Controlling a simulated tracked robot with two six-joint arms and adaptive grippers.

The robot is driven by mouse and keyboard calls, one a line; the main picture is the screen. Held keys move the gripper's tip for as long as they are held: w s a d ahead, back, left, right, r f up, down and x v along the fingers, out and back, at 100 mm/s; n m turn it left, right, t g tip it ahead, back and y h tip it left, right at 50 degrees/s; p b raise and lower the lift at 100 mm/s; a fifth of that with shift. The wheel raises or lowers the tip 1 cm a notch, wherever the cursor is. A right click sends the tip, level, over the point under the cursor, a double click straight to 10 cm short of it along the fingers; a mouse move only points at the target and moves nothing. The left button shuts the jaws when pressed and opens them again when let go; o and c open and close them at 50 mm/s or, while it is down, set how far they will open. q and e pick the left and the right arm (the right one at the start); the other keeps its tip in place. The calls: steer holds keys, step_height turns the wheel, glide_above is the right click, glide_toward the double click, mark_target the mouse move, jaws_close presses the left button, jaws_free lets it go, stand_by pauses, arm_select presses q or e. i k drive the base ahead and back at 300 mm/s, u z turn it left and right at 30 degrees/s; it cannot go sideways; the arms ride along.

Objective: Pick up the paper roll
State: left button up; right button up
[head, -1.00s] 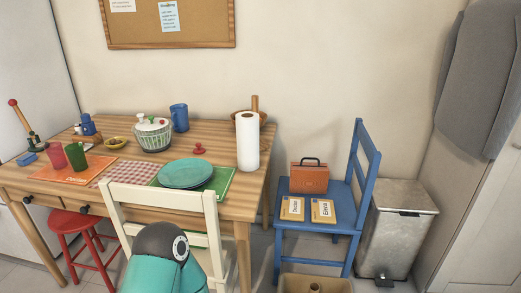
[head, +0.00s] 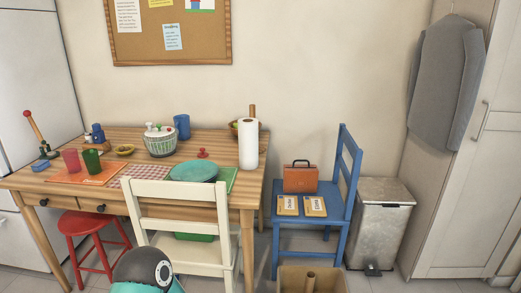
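The white paper roll (head: 248,145) stands upright on the right end of the wooden table (head: 225,200). A wooden post (head: 252,111) shows above and behind its top. Neither gripper is in view. Only a rounded dark and teal part of my own body shows at the bottom edge, in front of the white chair.
A white chair (head: 180,192) stands at the table's front. A blue chair (head: 340,190) with an orange case (head: 300,178) is to the right. A cardboard box (head: 283,280) lies on the floor. A bowl (head: 160,142) and teal plate (head: 194,171) are on the table.

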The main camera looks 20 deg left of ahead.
mark_target(249, 128)
steer(key=u, duration=0.15)
steer(key=i, duration=0.85)
